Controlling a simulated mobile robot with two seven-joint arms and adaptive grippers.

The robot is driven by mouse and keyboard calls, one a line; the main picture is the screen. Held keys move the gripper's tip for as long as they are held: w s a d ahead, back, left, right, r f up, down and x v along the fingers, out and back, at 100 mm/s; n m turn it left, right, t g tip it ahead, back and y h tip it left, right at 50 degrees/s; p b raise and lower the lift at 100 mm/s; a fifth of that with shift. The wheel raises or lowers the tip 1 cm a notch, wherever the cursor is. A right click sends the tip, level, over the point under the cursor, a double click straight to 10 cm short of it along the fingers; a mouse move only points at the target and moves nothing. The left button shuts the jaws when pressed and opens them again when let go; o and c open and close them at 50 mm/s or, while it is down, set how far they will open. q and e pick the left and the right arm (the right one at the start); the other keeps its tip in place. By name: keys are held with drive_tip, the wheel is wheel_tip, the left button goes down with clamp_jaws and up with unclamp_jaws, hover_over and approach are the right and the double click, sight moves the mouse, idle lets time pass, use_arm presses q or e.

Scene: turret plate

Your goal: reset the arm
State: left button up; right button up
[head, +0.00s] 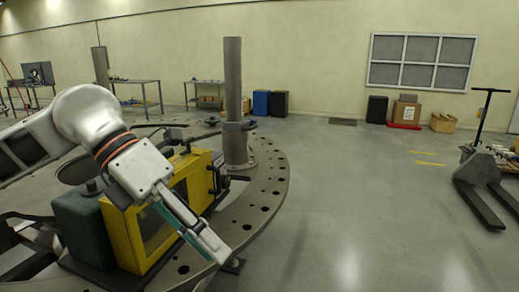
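My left arm comes in from the left, white with dark and orange rings at the wrist. My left gripper (218,252) points down and to the right, in front of a yellow box-like unit (122,240). It is seen edge-on, with a teal strip along it, so its opening is hidden. I see nothing clearly held in it, and I cannot tell whether it touches the yellow unit. My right arm and gripper are out of view.
A large round metal plate with holes (262,195) surrounds the yellow unit and a dark green box (82,225). A tall grey post (233,100) rises from it. A pallet jack (478,170) stands at the right. The grey floor (350,210) between is clear.

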use_arm(q)
drive_tip(key=s+d+r+n+g+h, duration=0.1)
drive_tip(key=d+n+g+h, duration=0.25)
drive_tip(key=d+h, duration=0.75)
drive_tip(key=w+a+f+n+t+h, duration=0.35)
drive_tip(key=w+n+t, duration=0.35)
drive_tip(key=n+t, duration=0.5)
drive_tip(key=w+a+f+n+t+y, duration=0.2)
drive_tip(key=a+f+n+t+y, duration=0.15)
drive_tip(key=f+n, duration=0.3)
drive_tip(key=w+a+f+n+t+y, duration=0.1)
drive_tip(key=a+f+n+t+y, duration=0.25)
drive_tip(key=f+n+y, duration=0.35)
drive_tip(key=w+a+f+n+t+y, duration=0.25)
drive_tip(key=f+n+t, duration=0.2)
drive_tip(key=f, duration=0.45)
drive_tip(key=s+a+f+n+g+y, duration=0.2)
drive_tip(key=s+f, duration=0.4)
drive_tip(key=f, duration=0.3)
drive_tip(key=s+a+f+n+g+y, duration=0.2)
drive_tip(key=s+a+f, duration=0.3)
drive_tip(key=f, duration=0.4)
drive_tip(key=s+a+f+n+g+y, duration=0.3)
drive_tip(key=s+f, duration=0.4)
drive_tip(key=f, duration=0.2)
drive_tip(key=shift+a+f+g, duration=0.15)
drive_tip(key=shift+f+g, duration=0.05)
drive_tip(key=shift+g, duration=0.1)
